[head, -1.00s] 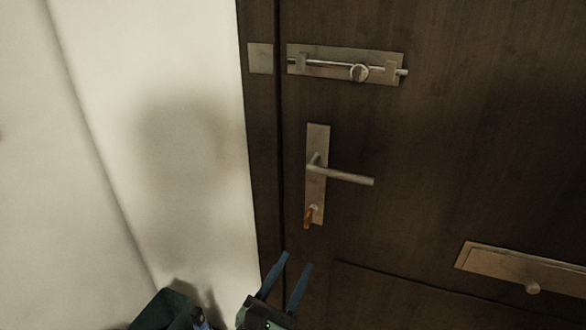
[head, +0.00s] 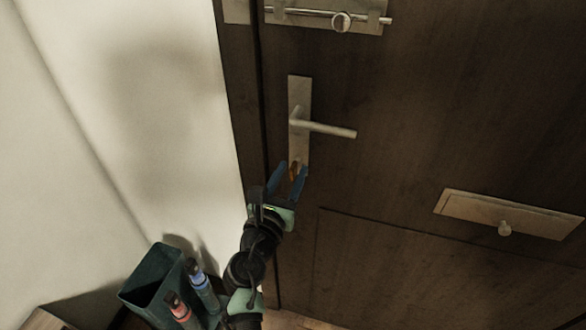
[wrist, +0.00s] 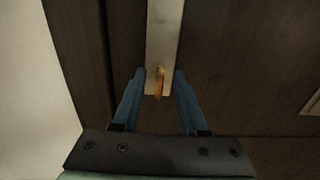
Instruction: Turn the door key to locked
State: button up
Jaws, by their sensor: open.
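The orange-brown door key (head: 294,171) sits at the lower end of the metal handle plate (head: 300,95) on the dark door. The lever handle (head: 328,129) points right above it. My gripper (head: 287,172) is open, with one blue finger on each side of the key in the head view. In the wrist view the key (wrist: 159,83) stands upright, its flat edge toward me, between the fingertips of my open gripper (wrist: 160,76). Gaps show on both sides of the key. How deep the fingers reach along it is hard to tell.
A dark green bin (head: 150,280) and two bottles, blue-marked (head: 203,285) and red-marked (head: 181,311), stand at lower left by the pale wall (head: 110,120).

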jog(key=shift+x, duration=0.9)
grip_shut()
